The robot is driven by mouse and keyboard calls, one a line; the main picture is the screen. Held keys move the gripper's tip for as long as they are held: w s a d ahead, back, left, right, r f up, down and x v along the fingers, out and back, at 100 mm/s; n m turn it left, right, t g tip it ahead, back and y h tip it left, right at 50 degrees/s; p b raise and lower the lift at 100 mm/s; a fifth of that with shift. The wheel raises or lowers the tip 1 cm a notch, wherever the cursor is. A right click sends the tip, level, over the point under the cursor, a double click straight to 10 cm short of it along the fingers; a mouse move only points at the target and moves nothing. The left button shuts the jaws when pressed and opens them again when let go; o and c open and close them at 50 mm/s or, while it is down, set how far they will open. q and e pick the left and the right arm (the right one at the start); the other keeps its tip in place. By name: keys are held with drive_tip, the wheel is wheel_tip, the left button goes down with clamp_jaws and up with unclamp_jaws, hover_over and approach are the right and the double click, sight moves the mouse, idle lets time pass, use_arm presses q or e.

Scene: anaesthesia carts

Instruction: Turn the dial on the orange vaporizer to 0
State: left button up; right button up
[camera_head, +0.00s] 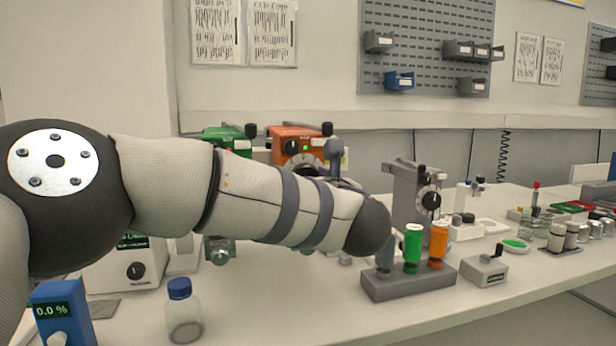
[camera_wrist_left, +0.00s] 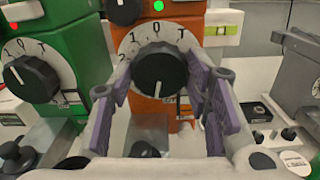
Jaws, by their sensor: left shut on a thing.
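The orange vaporizer (camera_head: 296,135) stands at the back of the bench beside the green vaporizer (camera_head: 226,139). In the left wrist view its orange body (camera_wrist_left: 147,108) carries a white scale plate and a round black dial (camera_wrist_left: 160,70). The white mark on the dial points down, while the 0 on the plate is near the top. My left gripper (camera_wrist_left: 161,82) is shut on this dial, with purple pads on either side of it. My left arm hides much of the vaporizer's lower part in the head view. My right gripper is not in view.
The green vaporizer's dial (camera_wrist_left: 32,78) is close on the left. A grey device with a dial (camera_head: 407,195) stands to the right. A grey rack (camera_head: 402,284) holds green and orange bottles. A blue-capped bottle (camera_head: 184,318) stands in front, below my arm.

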use_arm(q)
drive_tip(key=shift+r+m+p, duration=0.2)
drive_tip(key=shift+m+p, duration=0.2)
drive_tip(key=shift+m, duration=0.6)
drive_tip(key=shift+f+m, duration=0.15)
drive_tip(key=shift+m, duration=0.85)
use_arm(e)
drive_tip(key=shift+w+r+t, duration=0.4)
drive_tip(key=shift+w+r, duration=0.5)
use_arm(q)
drive_tip(key=o, duration=1.2)
drive_tip(key=v, duration=1.2)
drive_tip(key=shift+d, duration=0.1)
